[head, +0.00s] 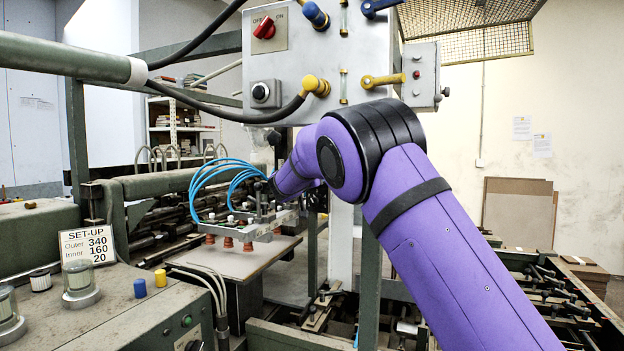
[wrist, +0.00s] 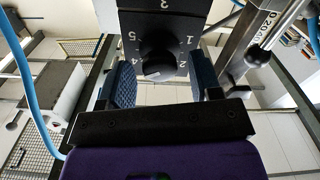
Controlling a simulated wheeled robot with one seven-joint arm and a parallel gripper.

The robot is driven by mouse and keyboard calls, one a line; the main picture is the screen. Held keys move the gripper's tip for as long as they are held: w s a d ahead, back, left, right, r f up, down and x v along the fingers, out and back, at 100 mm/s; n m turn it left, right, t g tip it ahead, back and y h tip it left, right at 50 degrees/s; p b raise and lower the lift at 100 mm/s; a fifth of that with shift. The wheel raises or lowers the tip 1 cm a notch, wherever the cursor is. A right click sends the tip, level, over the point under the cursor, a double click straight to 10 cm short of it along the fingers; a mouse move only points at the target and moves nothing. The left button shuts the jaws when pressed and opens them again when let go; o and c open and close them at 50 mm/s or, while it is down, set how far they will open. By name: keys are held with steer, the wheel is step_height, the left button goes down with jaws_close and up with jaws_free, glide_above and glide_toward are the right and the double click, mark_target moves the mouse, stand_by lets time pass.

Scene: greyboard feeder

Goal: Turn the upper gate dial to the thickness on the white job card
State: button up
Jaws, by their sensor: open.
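The wrist view shows a dark dial plate with a round black knob (wrist: 157,62) and the figures 1 to 5 around it. A pale mark shows on the knob's lower edge; I cannot tell exactly which figure it points to. My gripper (wrist: 161,78) is open, with one blue-padded finger on each side of the knob. I cannot tell whether either pad touches it. The dial and my gripper are hidden behind my purple arm there.
A bar with a "0.25" style marking (wrist: 265,30) runs close to the right of the dial. Blue hoses (head: 218,172) and suction cups (head: 228,243) hang left of my arm. A grey control box (head: 325,60) with knobs stands above it.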

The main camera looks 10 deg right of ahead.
steer(key=c, duration=0.9)
steer(key=shift+c, duration=0.2)
steer(key=shift+n, duration=0.4)
steer(key=shift+a+f+n, duration=0.1)
steer(key=shift+n, duration=8.3)
steer(key=o, duration=0.9)
